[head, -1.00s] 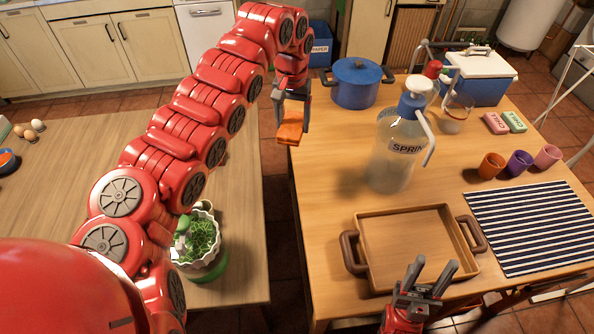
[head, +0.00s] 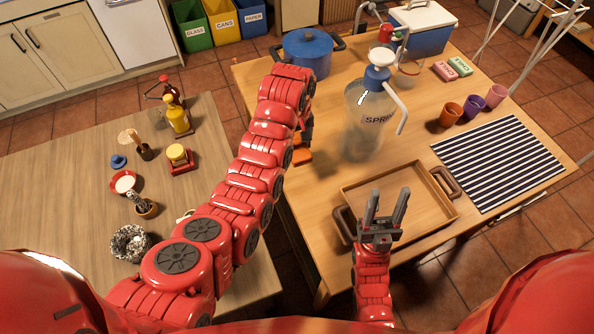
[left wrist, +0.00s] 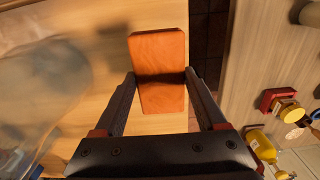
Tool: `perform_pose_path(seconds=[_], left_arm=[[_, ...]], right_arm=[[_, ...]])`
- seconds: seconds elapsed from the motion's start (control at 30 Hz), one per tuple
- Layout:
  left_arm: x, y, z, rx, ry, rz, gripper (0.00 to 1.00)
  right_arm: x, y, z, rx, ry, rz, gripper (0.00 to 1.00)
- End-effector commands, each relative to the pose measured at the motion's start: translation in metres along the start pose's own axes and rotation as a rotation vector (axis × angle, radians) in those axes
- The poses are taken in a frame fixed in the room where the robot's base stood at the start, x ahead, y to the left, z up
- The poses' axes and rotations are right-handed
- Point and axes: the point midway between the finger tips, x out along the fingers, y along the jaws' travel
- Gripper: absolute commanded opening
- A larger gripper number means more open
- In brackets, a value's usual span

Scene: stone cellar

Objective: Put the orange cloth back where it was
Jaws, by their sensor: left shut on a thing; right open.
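The orange cloth (head: 302,156) is a flat, folded-looking block in the head view, at the left edge of the right-hand table (head: 330,185). My left gripper (head: 305,140) is shut on it, partly hidden behind my left arm. In the left wrist view the cloth (left wrist: 160,55) sits between the two fingertips (left wrist: 160,76), over the table top beside the dark gap between the tables. How high it is above the table is hard to tell. My right gripper (head: 385,208) is open and empty, seen in front of the wooden tray.
The wooden tray (head: 430,185), striped mat (head: 500,162), cups (head: 473,106) and cooler (head: 422,28) are further right. The left table (head: 60,170) holds several small items, including a yellow bottle (head: 178,120).

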Motion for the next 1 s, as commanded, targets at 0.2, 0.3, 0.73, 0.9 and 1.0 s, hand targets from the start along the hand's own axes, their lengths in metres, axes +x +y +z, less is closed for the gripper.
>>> perform_pose_path(seconds=[0.2,0.3,0.73,0.9,1.0], left_arm=[[0.024,-0.003,0.011,-0.024,-0.003,-0.002,0.21],[0.040,-0.003,0.012,-0.025,-0.004,-0.002,0.21],[0.080,-0.003,0.011,-0.023,-0.004,-0.001,0.21],[0.098,-0.002,0.011,-0.022,-0.005,-0.002,0.21],[0.104,-0.002,0.011,-0.023,-0.003,0.000,0.21]], right_arm=[[0.005,0.000,-0.001,0.000,0.000,0.000,0.50],[0.012,0.001,-0.002,0.000,0.000,0.000,0.50],[0.027,0.001,-0.005,0.000,0.000,0.000,0.50],[0.030,0.001,-0.005,0.000,0.000,0.000,0.50],[0.031,0.002,-0.005,0.000,0.000,0.000,0.50]])
